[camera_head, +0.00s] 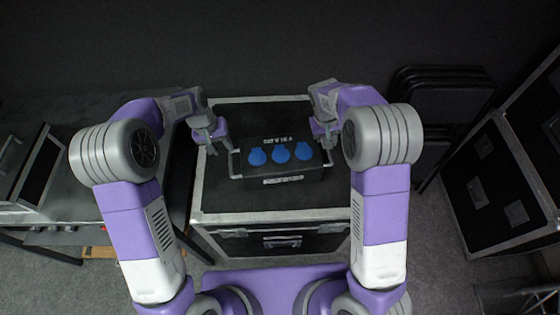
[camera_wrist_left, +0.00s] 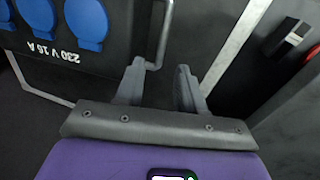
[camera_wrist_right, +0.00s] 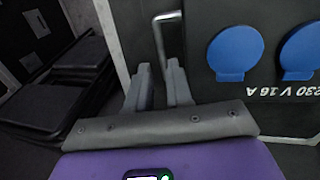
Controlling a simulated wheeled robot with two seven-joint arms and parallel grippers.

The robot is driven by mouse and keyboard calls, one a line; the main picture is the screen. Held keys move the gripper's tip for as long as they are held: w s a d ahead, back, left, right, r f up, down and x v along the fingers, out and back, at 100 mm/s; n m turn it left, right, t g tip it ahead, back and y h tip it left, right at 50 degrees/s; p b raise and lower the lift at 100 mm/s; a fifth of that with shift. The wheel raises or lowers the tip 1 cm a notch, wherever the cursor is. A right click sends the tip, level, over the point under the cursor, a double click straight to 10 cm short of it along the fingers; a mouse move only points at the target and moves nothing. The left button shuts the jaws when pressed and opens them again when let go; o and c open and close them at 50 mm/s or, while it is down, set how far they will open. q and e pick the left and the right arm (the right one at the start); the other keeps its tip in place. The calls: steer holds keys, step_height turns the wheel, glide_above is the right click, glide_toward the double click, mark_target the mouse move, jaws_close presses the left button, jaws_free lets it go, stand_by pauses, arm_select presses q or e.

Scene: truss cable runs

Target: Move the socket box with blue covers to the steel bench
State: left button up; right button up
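The dark socket box (camera_head: 282,172) with three blue covers sits on top of a black flight case with metal edges. It has a metal handle on each side. My left gripper (camera_head: 212,138) is at the box's left side; in the left wrist view its fingers (camera_wrist_left: 158,85) are apart, with the handle (camera_wrist_left: 165,35) just ahead of the gap. My right gripper (camera_head: 325,133) is at the right side; in the right wrist view its fingers (camera_wrist_right: 161,80) are apart around the line of the other handle (camera_wrist_right: 160,42). A grey-topped bench (camera_head: 85,196), apparently the steel bench, stands at the left.
The flight case (camera_head: 270,215) under the box stands in front of me. An open-looking case (camera_head: 38,165) lies on the bench's left part. Folded black chairs (camera_head: 440,95) and another large case (camera_head: 500,185) stand at the right.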

mark_target(230, 158)
arm_select(q)
steer(key=shift+w+f, duration=0.1)
steer(key=shift+f, duration=0.3)
arm_select(e)
steer(key=shift+w+f, duration=0.1)
steer(key=shift+f, duration=0.35)
